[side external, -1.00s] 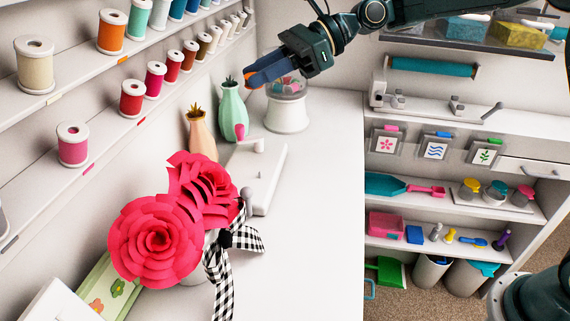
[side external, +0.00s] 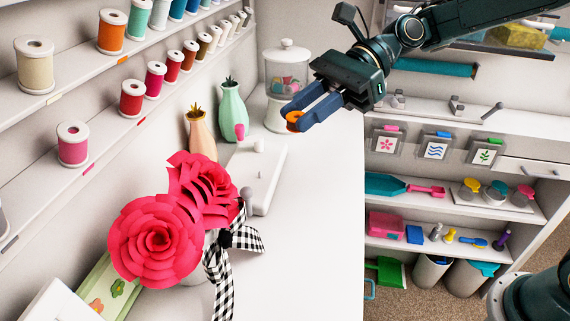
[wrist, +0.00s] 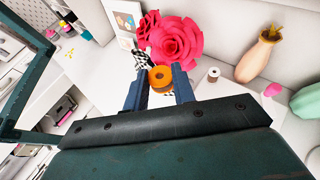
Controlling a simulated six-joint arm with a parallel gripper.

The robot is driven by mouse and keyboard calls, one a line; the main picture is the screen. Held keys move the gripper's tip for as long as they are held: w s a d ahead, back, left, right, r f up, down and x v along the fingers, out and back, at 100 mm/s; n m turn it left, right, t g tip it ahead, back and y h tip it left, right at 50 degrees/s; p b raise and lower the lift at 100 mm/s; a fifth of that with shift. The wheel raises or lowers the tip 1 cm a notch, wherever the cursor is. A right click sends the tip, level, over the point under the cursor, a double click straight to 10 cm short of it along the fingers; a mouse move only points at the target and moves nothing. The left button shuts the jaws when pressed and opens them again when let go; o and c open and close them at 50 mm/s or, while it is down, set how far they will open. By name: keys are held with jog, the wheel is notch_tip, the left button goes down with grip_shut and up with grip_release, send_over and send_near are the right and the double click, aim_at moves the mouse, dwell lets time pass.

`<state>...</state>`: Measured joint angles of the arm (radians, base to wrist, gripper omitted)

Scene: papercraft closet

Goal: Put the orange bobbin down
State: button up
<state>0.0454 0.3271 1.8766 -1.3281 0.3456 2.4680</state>
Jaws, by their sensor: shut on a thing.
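My gripper (side external: 307,112) is shut on the orange bobbin (side external: 293,121), which sits between its blue-grey fingertips. The bobbin is held in the air above the white desk (side external: 315,220), in front of the glass jar. In the wrist view the orange bobbin (wrist: 160,78) shows its round face and centre hole between the two fingers. A pale, partly hidden round thing shows just below it there; I cannot tell what it is.
Red paper flowers (side external: 158,240) with a checked bow stand at the left front. A white device (side external: 265,180) with upright posts, two vases (side external: 233,110) and a lidded jar (side external: 287,75) line the wall side. The desk's right part is clear.

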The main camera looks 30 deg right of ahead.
jog(key=n+g, duration=0.2)
send_over(327, 245)
jog(key=shift+f, duration=0.25)
jog(key=shift+f, duration=0.1)
notch_tip(327, 245, down, 16)
jog(key=shift+f, duration=0.1)
dwell(0.3)
jog(key=shift+f, duration=1.85)
jog(key=shift+f, duration=0.15)
jog(key=o, duration=0.9)
jog(key=shift+o, duration=0.2)
jog(key=shift+r, duration=0.2)
